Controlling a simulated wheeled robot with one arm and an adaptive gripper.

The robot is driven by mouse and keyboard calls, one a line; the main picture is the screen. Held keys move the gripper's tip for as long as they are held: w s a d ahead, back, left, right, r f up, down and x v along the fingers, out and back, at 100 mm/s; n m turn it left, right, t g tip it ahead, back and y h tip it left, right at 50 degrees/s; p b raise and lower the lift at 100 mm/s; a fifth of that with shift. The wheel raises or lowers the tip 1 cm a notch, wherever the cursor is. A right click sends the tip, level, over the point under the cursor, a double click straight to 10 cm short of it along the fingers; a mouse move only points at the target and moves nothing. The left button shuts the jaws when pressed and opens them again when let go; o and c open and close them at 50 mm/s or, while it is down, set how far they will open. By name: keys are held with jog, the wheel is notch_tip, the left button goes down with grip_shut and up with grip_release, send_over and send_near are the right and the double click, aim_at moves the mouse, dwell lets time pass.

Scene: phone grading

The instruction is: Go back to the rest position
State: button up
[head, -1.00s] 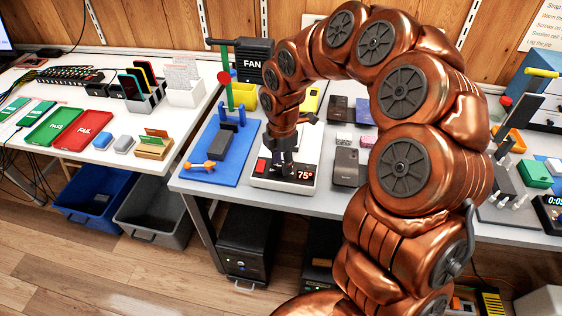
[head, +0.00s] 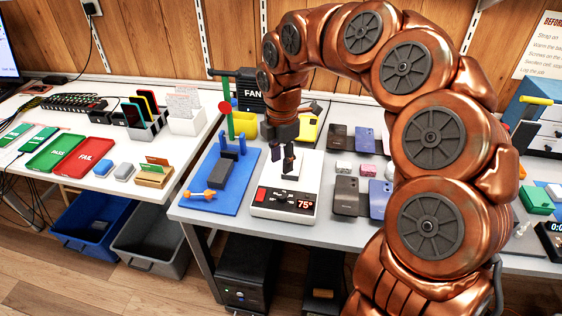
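My gripper (head: 282,159) hangs from my copper-coloured arm above the back part of the white heating plate (head: 268,210), fingers pointing down. Its two dark fingertips look apart, with nothing visible between them. The plate has a dark front panel and a red display reading 75°. A pale flat piece (head: 293,170) shows on the plate just behind and beside the fingers. My arm arches from the lower right over the right part of the bench and hides some of it.
A blue mat (head: 225,200) with a dark block (head: 222,174) lies left of the plate. Several phones (head: 345,195) lie to its right. A black FAN unit (head: 252,90) and green post (head: 228,115) stand behind. A second table holds green and red trays (head: 84,157).

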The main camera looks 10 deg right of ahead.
dwell(0.3)
jog(key=s+d+r+m+p, duration=0.1)
jog(key=s+m+p, duration=0.1)
jog(key=s+m, duration=0.5)
jog(key=s+d+r+m+g+p, duration=0.1)
jog(key=s+m, duration=0.6)
jog(key=s, duration=0.7)
jog(key=s+d+r+m+p, duration=0.1)
jog(key=s+r+m+p, duration=0.1)
jog(key=s+m, duration=0.6)
jog(key=s+p, duration=0.1)
jog(key=s, duration=0.2)
jog(key=shift+s+d+r+g+p, duration=0.2)
jog(key=shift+d+r+g+p, duration=0.05)
jog(key=shift+r+g+p, duration=0.15)
